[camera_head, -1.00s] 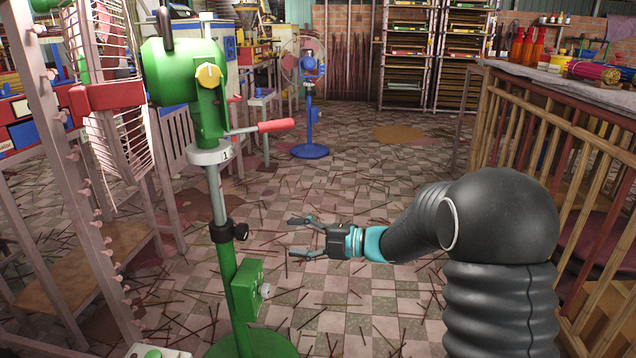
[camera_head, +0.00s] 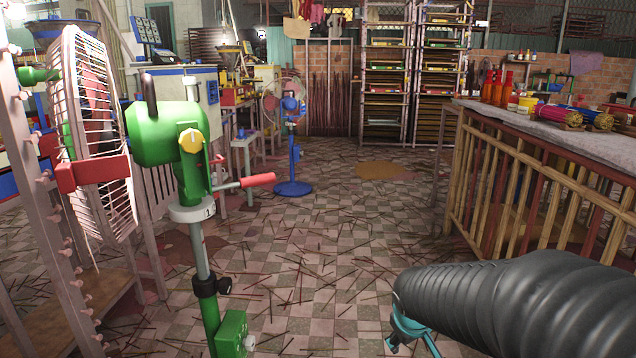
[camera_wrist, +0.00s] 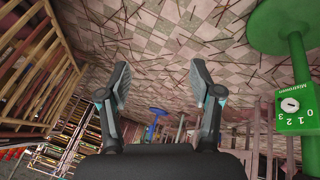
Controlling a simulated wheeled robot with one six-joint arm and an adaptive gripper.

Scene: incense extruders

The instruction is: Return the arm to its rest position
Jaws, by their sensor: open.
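My arm comes in from the lower right of the head view, its dark ribbed sleeve pointing left. Past the sleeve only a teal piece of the wrist shows at the bottom edge, and the fingers are out of that view. In the wrist view my gripper (camera_wrist: 158,85) has its two fingers spread wide apart. Nothing is between them, and the tiled floor lies beyond.
A green fan stand (camera_head: 180,130) with a red-handled lever is at left, beside a white caged fan (camera_head: 95,140). A blue fan (camera_head: 292,150) stands further back. A wooden-railed counter (camera_head: 545,170) is on the right.

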